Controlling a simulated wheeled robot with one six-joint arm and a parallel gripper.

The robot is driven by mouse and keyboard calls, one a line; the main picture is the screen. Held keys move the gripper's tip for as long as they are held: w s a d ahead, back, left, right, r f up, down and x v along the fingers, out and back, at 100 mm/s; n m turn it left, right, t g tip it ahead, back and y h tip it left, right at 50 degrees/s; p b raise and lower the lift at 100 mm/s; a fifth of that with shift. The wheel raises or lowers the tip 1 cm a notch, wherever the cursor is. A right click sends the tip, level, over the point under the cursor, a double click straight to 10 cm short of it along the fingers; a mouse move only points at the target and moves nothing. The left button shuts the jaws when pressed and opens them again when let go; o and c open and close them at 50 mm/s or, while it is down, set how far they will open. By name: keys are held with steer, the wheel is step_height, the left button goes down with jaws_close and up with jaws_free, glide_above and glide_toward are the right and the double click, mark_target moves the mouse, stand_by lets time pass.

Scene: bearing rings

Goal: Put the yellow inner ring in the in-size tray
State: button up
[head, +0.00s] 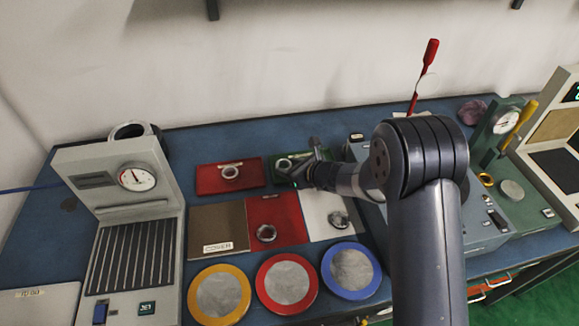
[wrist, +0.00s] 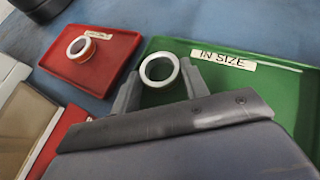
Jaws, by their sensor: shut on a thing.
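In the head view, my gripper (head: 296,174) is over the green tray (head: 273,162), and the ring is small and partly hidden there.
A red tray (wrist: 120,45) with another ring (wrist: 82,50) stands to the left. Brown, red and white squares (head: 218,225) lie in front, with dark rings on the red and white ones. A gauge stand (head: 130,165) is at left; a grey box (head: 480,225) is at right.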

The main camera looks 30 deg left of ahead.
steer(key=o, duration=0.8)
steer(key=shift+o, duration=0.2)
steer(key=shift+r+p, duration=0.15)
steer(key=shift+p, duration=0.15)
steer(key=b+v, duration=0.1)
steer(key=v, duration=1.1)
steer(key=shift+o, duration=0.3)
